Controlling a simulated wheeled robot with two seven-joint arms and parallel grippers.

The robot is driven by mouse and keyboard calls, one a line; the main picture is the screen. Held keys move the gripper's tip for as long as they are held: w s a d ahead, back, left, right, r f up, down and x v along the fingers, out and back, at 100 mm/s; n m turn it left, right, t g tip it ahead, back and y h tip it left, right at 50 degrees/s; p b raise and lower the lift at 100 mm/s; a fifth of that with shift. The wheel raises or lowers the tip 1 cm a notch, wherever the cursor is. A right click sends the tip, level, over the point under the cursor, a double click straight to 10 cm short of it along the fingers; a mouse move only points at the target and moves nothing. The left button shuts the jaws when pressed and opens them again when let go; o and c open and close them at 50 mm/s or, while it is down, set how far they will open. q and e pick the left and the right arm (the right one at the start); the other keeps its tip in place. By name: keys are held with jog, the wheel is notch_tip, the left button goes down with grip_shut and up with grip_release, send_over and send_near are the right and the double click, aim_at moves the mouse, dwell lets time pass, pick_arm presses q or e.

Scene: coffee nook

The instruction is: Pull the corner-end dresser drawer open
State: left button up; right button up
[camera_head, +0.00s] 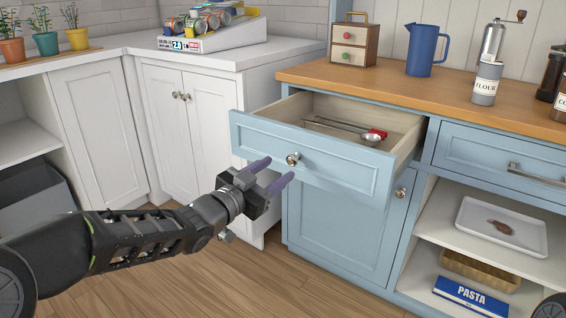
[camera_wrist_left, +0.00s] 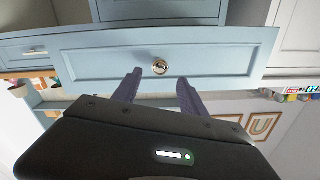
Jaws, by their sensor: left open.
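The corner-end dresser drawer (camera_head: 318,152) is light blue and stands pulled out from the dresser, with its inside showing. A ladle-like utensil (camera_head: 371,138) and a red-handled tool (camera_head: 378,132) lie in it. Its round metal knob (camera_head: 293,159) is at the middle of the front. My left gripper (camera_head: 277,174) is open just in front of the drawer, its purple fingers apart and empty. In the left wrist view the knob (camera_wrist_left: 160,66) sits beyond the fingertips, between them, and looks clear of both. My right gripper is not in view.
The wooden dresser top (camera_head: 420,88) holds a blue pitcher (camera_head: 424,52), a small drawer box (camera_head: 353,42) and jars. A second drawer with a bar handle (camera_head: 538,175) is shut at right. White cabinets (camera_head: 197,120) stand left; the wood floor (camera_head: 190,275) is clear.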

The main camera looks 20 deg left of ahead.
pick_arm(q)
jog(key=v, duration=0.3)
dwell(0.4)
